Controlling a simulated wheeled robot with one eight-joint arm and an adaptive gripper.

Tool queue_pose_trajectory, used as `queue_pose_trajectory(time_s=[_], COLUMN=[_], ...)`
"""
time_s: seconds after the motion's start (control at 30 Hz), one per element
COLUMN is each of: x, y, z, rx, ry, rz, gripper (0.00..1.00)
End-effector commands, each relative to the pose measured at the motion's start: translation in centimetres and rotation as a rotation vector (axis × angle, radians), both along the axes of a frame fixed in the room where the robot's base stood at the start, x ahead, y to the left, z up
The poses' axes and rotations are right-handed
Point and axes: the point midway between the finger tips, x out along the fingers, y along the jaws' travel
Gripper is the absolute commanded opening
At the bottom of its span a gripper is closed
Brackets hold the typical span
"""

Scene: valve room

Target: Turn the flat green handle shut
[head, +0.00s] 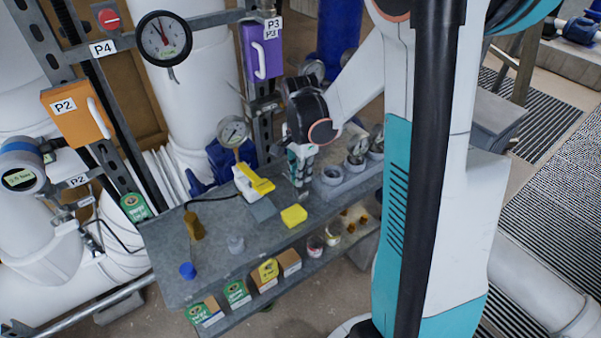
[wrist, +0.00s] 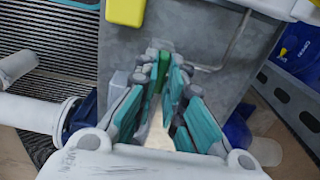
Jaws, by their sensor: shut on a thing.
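My gripper (head: 302,188) points down over the grey bench, between a yellow block and the round gauge fittings. In the wrist view, my gripper (wrist: 162,75) has its teal fingers closed around a narrow green piece, the flat green handle (wrist: 160,68). Only a strip of the handle shows between the fingertips. The valve body below it is hidden, so its angle is hard to tell. In the head view my fingers and wrist hide the handle.
Boxes sit on the lower shelf. A frame with an orange box (head: 76,112) and purple box (head: 262,55) stands behind.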

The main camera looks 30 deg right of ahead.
Motion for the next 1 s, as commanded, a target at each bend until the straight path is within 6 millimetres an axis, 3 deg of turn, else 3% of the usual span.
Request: queue_pose_trajectory(time_s=[0.53,0.57,0.63,1.0], x=[0.03,0.03,0.03,0.02], y=[0.01,0.01,0.01,0.00], z=[0.01,0.01,0.01,0.15], rx=[0.000,0.000,0.000,0.000], ry=[-0.001,-0.001,-0.001,0.000], rz=[-0.024,-0.024,-0.024,-0.023], gripper=[0.00,0.14,0.30,0.30])
